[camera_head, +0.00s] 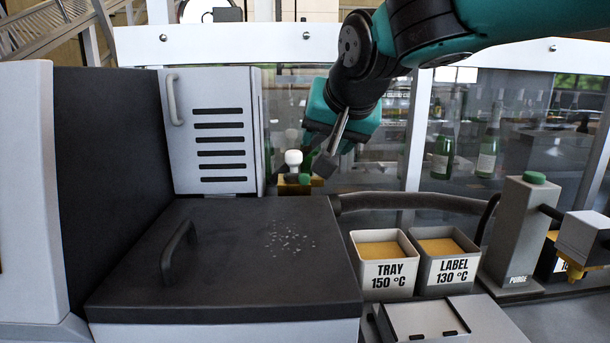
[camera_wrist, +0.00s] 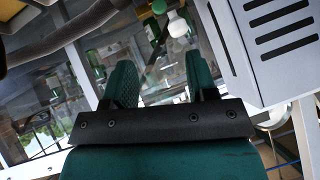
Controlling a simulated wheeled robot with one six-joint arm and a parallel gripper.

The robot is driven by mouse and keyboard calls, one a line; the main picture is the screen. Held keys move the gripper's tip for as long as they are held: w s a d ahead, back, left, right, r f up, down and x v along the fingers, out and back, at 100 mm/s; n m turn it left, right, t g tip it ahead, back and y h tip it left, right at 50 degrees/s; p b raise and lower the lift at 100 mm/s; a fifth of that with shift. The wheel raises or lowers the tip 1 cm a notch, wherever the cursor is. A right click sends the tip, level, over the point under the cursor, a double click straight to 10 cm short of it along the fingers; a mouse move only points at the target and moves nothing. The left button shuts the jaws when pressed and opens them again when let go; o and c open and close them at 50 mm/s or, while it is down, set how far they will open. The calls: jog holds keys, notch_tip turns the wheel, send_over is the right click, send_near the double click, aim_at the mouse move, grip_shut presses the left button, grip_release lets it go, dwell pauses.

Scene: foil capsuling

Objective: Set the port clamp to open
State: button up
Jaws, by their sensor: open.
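A small fitting with a white ball-topped handle (camera_head: 293,158), a green knob (camera_head: 304,179) and a yellow base (camera_head: 294,188) stands behind the dark lid, beside the vented cabinet. It may be the port clamp; its setting cannot be told. My gripper (camera_head: 318,157) is close to its right and slightly above, apparently not touching. In the wrist view my gripper (camera_wrist: 160,75) is open, with nothing between its two green fingers. The white ball (camera_wrist: 178,22) and green knob (camera_wrist: 160,7) show beyond the fingertips at the top.
A dark lid (camera_head: 235,255) with a handle covers the front-left box. The vented cabinet (camera_head: 217,130) stands close left of the fitting. A hose (camera_head: 410,201) runs right from behind the lid.

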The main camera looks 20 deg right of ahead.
aim_at(306, 177)
jog(key=p+x, duration=0.1)
jog(key=x, duration=1.3)
jog(key=shift+w+f, duration=0.2)
jog(key=shift+f, duration=0.1)
